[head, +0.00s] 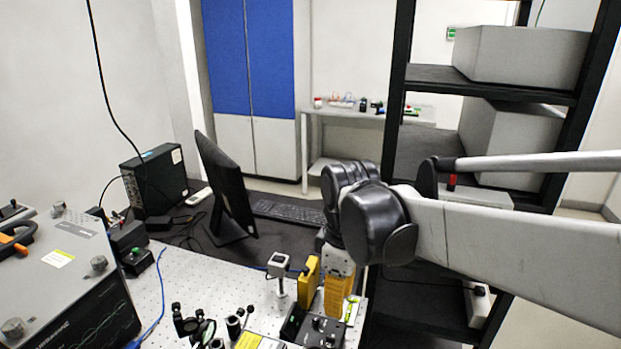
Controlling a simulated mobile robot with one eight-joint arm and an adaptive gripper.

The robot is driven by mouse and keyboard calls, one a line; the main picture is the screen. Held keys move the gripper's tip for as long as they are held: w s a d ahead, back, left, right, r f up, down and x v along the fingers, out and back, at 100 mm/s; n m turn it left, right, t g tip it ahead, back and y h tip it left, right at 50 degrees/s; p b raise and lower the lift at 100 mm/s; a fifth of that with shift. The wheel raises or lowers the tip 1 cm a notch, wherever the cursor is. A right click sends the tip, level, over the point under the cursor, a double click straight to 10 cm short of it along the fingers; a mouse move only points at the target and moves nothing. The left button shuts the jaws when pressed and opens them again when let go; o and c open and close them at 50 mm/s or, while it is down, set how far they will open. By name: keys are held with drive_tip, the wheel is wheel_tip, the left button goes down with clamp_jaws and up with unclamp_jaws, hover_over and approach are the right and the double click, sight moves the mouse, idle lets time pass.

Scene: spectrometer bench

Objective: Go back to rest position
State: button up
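My arm comes in from the right of the head view, with its black wrist joint above the right end of the perforated optical bench (190,285). Below the wrist are a pale part and yellow blocks (308,283). I cannot tell whether these belong to my gripper or stand on the bench. I cannot make out any fingertips, nor whether anything is held. A small grey-topped post (279,268) stands just left of the yellow blocks. A dark control box (318,330) with knobs sits below them at the bench's front.
A large grey instrument (70,260) fills the bench's left end. Small black optics (196,328) stand at the front. A monitor (225,190), keyboard (290,212) and black computer box (155,180) are behind. A black shelf rack (395,90) with grey boxes stands right, behind my arm.

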drive_tip(key=s+d+m+t, duration=0.6)
drive_tip(key=s+d+m, duration=0.4)
drive_tip(key=d+m, duration=0.2)
drive_tip(key=shift+s+d+m+t, duration=0.2)
drive_tip(key=shift+d+m+t, duration=0.1)
drive_tip(key=shift+m, duration=0.3)
